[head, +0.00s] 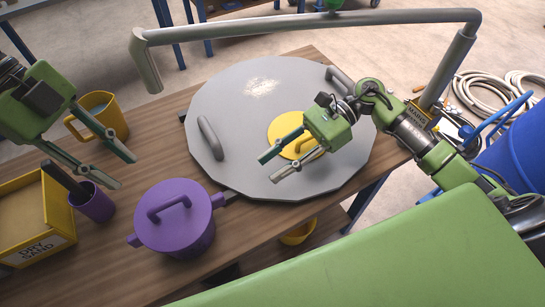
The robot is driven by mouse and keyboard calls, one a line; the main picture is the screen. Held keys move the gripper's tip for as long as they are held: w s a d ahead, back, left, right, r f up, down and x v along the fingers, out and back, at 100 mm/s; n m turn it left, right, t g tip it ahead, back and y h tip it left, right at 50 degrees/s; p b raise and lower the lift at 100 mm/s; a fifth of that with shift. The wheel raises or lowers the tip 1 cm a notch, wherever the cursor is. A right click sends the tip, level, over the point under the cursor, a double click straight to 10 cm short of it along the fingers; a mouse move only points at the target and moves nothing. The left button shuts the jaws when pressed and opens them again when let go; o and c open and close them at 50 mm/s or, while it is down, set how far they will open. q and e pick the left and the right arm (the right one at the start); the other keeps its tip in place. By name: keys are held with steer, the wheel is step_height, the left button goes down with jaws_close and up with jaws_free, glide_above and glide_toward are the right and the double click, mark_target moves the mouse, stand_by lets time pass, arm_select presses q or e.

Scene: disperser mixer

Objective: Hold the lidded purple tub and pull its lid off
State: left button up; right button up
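The purple tub (188,246) stands upright on the wooden table, with its purple lid (185,222) seated on top and a bar handle (168,207) across the lid. A side lug shows at its left. My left gripper (127,171) is open and empty, above the table up and left of the tub. My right gripper (266,168) is open and empty, above the large grey round lid, up and right of the tub. Neither gripper touches the tub.
A grey round lid (235,120) with handles and a yellow disc (284,128) covers much of the table. A yellow mug (105,112), a purple cup (95,205) and a yellow "DRY SAND" box (58,215) stand left. A grey pipe (310,22) arches above. A blue barrel (510,150) stands right.

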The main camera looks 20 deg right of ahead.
mark_target(223, 197)
steer(key=shift+w+a+r+n, duration=0.1)
steer(key=shift+w+a+n, duration=0.3)
steer(key=shift+n, duration=0.2)
steer(key=x, duration=1.3)
steer(key=shift+w+a+f, duration=0.1)
steer(key=shift+a+f, duration=0.05)
steer(key=shift+f, duration=0.25)
jaws_close()
